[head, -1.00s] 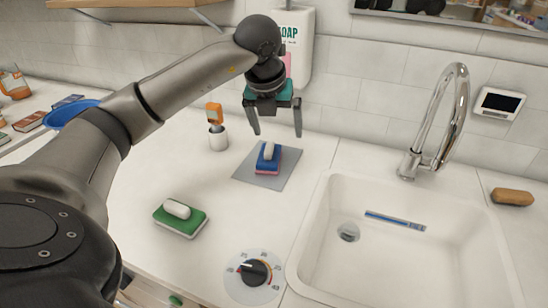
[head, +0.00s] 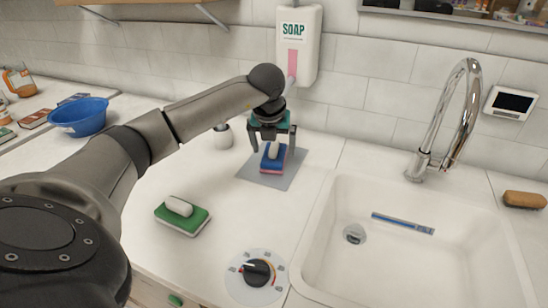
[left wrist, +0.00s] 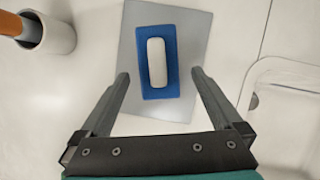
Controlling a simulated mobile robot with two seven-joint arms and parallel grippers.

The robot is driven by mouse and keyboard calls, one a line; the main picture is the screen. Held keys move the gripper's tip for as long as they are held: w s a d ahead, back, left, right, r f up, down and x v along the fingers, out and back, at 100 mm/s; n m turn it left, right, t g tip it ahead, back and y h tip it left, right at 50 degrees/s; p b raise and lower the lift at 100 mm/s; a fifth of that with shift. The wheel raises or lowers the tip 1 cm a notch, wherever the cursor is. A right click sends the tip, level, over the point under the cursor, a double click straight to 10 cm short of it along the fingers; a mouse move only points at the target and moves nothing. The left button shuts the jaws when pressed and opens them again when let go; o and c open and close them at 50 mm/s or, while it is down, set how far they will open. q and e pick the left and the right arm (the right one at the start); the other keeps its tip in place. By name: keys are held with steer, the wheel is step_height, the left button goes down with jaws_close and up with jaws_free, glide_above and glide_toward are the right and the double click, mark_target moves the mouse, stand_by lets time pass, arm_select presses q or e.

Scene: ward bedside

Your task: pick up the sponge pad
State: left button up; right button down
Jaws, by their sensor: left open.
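In the left wrist view the blue pad (left wrist: 147,91) and the white bar (left wrist: 157,63) show from above on the grey mat (left wrist: 192,30). My left gripper (head: 272,150) is open above the pad, its fingers on either side. In the left wrist view the fingertips of the left gripper (left wrist: 159,74) are apart, with gaps to the pad. A green sponge pad (head: 190,222) with another white bar (head: 179,206) lies nearer on the counter. My right gripper is out of view.
A sink (head: 330,240) with a tall tap (head: 455,120) is at the right. A dial (head: 257,273) is at the front. A white cup (head: 224,138) stands left of the gripper, and a soap dispenser (head: 297,50) hangs behind. The counter between pads is clear.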

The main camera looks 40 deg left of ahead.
mark_target(273, 149)
arm_select(q)
steer(key=x, duration=0.2)
steer(key=shift+w+a+f, duration=0.1)
steer(key=shift+a+f, duration=0.15)
steer(key=shift+f, duration=0.05)
steer(key=shift+w+f+b, duration=0.15)
steer(key=shift+f+b, duration=0.15)
steer(key=shift+f, duration=0.05)
steer(key=shift+a, duration=0.1)
steer(key=c, duration=1.2)
steer(key=shift+c, duration=0.2)
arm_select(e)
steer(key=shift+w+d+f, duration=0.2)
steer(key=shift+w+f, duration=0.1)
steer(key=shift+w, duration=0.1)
